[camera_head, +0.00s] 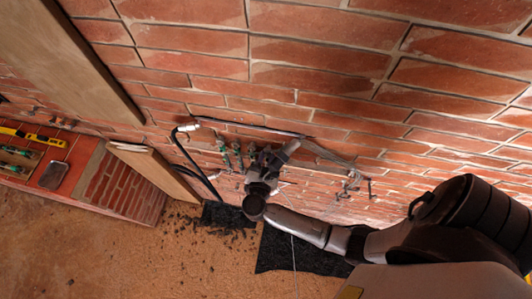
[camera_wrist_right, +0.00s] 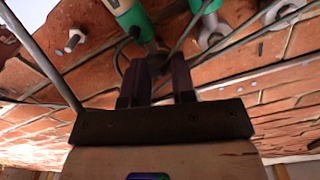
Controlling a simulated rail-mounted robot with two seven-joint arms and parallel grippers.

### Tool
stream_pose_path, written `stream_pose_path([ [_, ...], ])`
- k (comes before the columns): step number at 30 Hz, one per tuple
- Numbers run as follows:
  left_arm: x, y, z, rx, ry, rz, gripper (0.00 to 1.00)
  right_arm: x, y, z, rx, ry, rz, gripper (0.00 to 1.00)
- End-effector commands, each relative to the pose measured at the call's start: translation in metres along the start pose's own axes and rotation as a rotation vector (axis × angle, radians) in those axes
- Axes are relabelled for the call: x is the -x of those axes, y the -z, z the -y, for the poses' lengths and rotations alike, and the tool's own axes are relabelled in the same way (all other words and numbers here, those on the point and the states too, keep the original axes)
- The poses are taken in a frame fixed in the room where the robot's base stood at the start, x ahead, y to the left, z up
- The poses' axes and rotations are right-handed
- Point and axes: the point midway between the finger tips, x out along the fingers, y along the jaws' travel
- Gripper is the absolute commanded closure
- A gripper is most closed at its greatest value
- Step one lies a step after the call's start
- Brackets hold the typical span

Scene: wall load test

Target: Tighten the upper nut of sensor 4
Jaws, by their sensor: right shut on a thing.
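Several green sensors (camera_head: 237,156) are mounted in a row on the brick wall. My right gripper (camera_head: 267,160) is at the wall, just right of this row. In the right wrist view, my right gripper (camera_wrist_right: 157,75) has its two dark fingers close together on a small dark part (camera_wrist_right: 150,58), at the end of a green and white sensor (camera_wrist_right: 132,16). A second green and white sensor (camera_wrist_right: 208,22) is beside it on the right. The fingers hide most of the held part, so I cannot tell whether it is the upper nut. I cannot make out the sensor numbers. My left gripper is not in view.
A bare bolt (camera_wrist_right: 73,41) sticks out left of the sensors. A thin metal rod crosses the left of the wrist view. Black cables (camera_head: 195,167) hang from a white fitting left of the sensors. A brick ledge (camera_head: 128,187) with tools stands at the left. Dark mats lie on the floor.

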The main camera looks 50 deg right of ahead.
Motion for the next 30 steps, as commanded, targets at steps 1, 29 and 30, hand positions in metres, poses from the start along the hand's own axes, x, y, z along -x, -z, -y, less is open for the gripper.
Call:
stream_pose_path([
  [1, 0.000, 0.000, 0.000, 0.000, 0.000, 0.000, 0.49, 0.000, 0.000, 0.000, -0.002, 0.000, -0.001, 0.99],
  [29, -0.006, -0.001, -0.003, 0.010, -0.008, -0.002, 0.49, 0.021, -0.003, -0.001, 0.003, 0.000, 0.003, 0.49],
  [30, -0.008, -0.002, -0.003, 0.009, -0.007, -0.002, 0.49, 0.028, -0.003, -0.001, 0.001, -0.001, 0.005, 0.49],
])
